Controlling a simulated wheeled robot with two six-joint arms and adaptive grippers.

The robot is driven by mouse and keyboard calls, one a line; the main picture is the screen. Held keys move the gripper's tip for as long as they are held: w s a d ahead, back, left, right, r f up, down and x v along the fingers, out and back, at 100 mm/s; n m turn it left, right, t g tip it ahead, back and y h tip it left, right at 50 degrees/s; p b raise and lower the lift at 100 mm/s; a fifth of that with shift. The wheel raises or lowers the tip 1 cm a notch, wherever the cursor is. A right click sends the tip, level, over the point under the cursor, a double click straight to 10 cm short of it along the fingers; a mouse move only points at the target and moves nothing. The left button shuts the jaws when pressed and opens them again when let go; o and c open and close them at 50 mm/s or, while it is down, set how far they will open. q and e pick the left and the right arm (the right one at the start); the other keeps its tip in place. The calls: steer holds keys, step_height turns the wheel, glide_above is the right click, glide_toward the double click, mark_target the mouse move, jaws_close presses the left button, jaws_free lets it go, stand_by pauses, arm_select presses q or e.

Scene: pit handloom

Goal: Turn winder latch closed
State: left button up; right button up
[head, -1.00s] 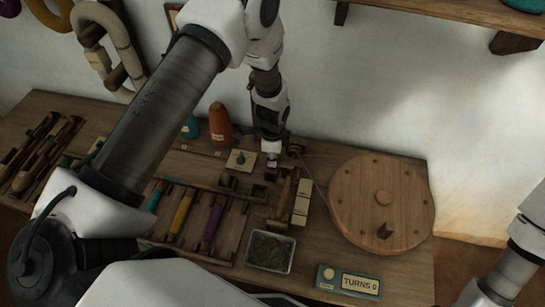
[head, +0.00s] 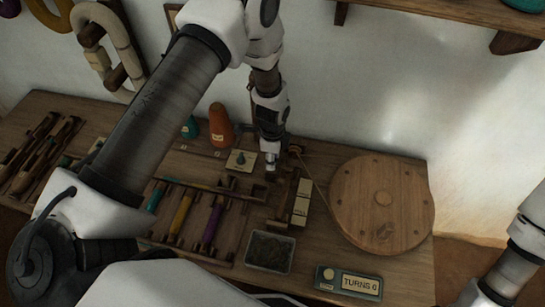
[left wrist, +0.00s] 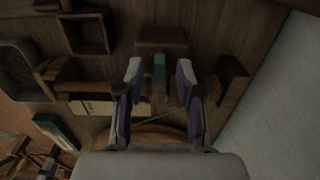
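The winder's large round wooden wheel (head: 382,202) lies at the right of the bench, with a thread running from it towards my left gripper. My left gripper (head: 271,168) points down over the wooden winder parts left of the wheel. In the left wrist view its two fingers (left wrist: 159,78) are apart, with a small teal piece (left wrist: 159,68) between them in front of a brown block (left wrist: 161,40). I cannot tell whether the fingers touch it, or which part is the latch. Two cream labels (head: 301,200) sit beside the winder parts. My right gripper is out of view.
A metal-rimmed tray (head: 289,262) and a counter reading TURNS 0 (head: 350,283) stand at the front. A rack with coloured bobbins (head: 183,213) lies to the left. An orange cone (head: 219,126) stands behind, near the wall. A shelf (head: 440,22) hangs above right.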

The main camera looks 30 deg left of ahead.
arm_select(q)
step_height(320, 180, up, 12)
stand_by(0.5)
stand_by(0.3)
steer(key=s+f+n, duration=0.2)
steer(key=s+f, duration=0.1)
steer(key=s+f+n, duration=0.2)
steer(key=s+f, duration=0.2)
steer(key=s+f+n, duration=0.2)
steer(key=s+f, duration=0.2)
steer(key=shift+s+d+f+n, duration=0.1)
steer(key=shift+f+n, duration=0.05)
steer(key=shift+n, duration=0.25)
steer(key=s+f+n, duration=0.1)
steer(key=s, duration=0.1)
steer(key=s+f+n, duration=0.1)
steer(key=s, duration=0.1)
steer(key=s+f+n, duration=0.1)
steer(key=s, duration=0.1)
steer(key=s+n, duration=0.2)
steer(key=s, duration=0.1)
steer(key=s+f+n, duration=0.1)
steer(key=s+n, duration=0.3)
steer(key=s, duration=0.1)
steer(key=shift+s+f, duration=0.15)
steer(key=shift+s, duration=0.15)
steer(key=shift+w, duration=0.1)
